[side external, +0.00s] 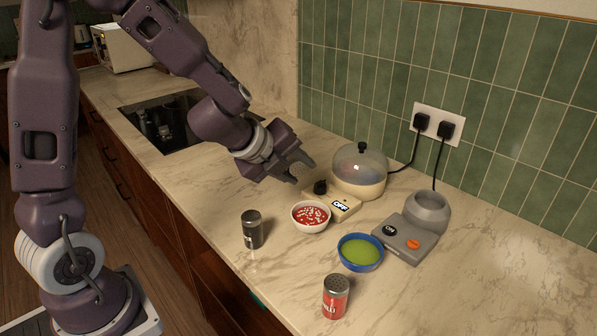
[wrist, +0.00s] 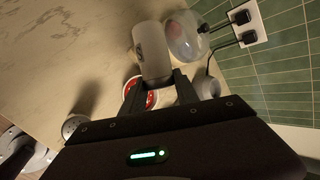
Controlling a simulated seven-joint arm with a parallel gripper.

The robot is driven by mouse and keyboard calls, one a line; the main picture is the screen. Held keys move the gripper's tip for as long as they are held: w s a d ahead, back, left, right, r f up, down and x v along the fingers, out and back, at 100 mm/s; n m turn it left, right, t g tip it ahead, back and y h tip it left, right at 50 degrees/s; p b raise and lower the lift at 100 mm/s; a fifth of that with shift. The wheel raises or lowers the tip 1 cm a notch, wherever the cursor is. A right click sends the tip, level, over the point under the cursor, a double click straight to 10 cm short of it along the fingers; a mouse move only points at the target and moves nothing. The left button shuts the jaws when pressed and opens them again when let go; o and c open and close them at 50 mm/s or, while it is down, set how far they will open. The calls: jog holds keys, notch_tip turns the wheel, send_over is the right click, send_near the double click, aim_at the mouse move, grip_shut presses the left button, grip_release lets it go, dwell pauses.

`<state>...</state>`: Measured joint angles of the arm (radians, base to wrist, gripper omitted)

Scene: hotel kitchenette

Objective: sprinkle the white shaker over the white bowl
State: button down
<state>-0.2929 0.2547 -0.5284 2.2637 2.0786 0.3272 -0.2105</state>
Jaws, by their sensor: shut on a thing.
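My gripper (side external: 292,166) hangs above the counter, behind and left of the white bowl in the side view. In the wrist view its fingers (wrist: 152,85) are shut on a pale, whitish cylinder, the white shaker (wrist: 152,50). In the side view I cannot make out the shaker at the fingers, and its tilt is unclear. The white bowl (side external: 311,218) holds red food with white bits and stands on the counter. In the wrist view the bowl (wrist: 150,101) is partly hidden behind the fingers and shaker.
A dark shaker (side external: 252,229) stands left of the bowl, a red shaker (side external: 335,297) nearer the front. A blue bowl of green food (side external: 360,253) is to the right. A domed cooker (side external: 359,170) and grey appliance (side external: 404,239) stand near the tiled wall, with cords to the outlet.

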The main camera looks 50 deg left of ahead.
jog(key=shift+w+d+f+g+h, duration=0.15)
jog(key=shift+w+d+f+h, duration=0.15)
jog(key=shift+w+f, duration=0.2)
jog(key=shift+w+d+f+g+h, duration=0.2)
jog(key=shift+w+f+h, duration=0.15)
jog(key=shift+f, duration=0.25)
jog(key=shift+w+d+h, duration=0.2)
jog(key=shift+w+h, duration=0.05)
jog(key=shift+w, duration=0.05)
jog(key=w+a+r+n+g+h, duration=0.4)
jog(key=a+r+n+g+h, duration=0.1)
jog(key=h, duration=0.7)
jog(key=shift+a+r+n+g, duration=0.35)
jog(key=shift+a+r+n, duration=0.25)
jog(key=shift+a+n, duration=0.3)
jog(key=shift+s, duration=0.15)
